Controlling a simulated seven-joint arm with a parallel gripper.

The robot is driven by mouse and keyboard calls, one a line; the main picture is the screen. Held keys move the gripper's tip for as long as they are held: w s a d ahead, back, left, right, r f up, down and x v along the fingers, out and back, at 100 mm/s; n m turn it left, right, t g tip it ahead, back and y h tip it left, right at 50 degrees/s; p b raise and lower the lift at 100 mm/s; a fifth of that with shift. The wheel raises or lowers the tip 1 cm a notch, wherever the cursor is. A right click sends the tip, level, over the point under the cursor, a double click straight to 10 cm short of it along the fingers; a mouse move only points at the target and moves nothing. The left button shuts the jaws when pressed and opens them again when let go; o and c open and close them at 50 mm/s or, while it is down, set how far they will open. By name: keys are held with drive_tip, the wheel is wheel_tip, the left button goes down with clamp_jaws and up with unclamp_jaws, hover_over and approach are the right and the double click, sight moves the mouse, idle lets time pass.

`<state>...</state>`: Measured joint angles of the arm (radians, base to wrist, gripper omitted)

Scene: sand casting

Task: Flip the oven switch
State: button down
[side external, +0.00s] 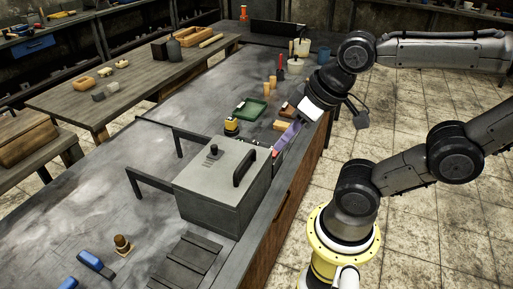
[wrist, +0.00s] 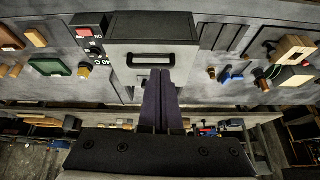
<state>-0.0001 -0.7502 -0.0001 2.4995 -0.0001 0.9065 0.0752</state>
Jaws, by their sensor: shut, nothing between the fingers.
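A dark control panel (wrist: 88,34) with red and pale marks sits beside the oven's left edge in the wrist view. I cannot tell which mark is the switch or how it is set. In the side view, only a small red part (side external: 275,153) shows there. My gripper (side external: 279,149) is shut and empty near the oven's far right corner. In the wrist view its fingertips (wrist: 160,71) overlap the area just below the handle.
A green tray (side external: 251,108), a yellow-and-black round item (side external: 231,126) and small tan blocks (side external: 281,125) lie beyond the oven. Black bar frames (side external: 140,184) stand at its left. Blue items (side external: 95,264) lie at the near left. Open floor is right of the bench.

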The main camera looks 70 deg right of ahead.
drive_tip(key=w+d+r+m, duration=0.2)
drive_tip(key=w+r+m, duration=0.15)
drive_tip(key=m, duration=0.25)
drive_tip(key=m+g, duration=0.6)
drive_tip(key=m, duration=0.5)
hover_over(274, 153)
drive_tip(key=d, duration=0.2)
wheel_tip(274, 153, down, 8)
drive_tip(key=shift+w+a+f, duration=0.1)
drive_tip(key=shift+a, duration=0.05)
drive_tip(key=shift+f, duration=0.15)
wheel_tip(274, 153, down, 14)
drive_tip(key=shift+r, duration=0.1)
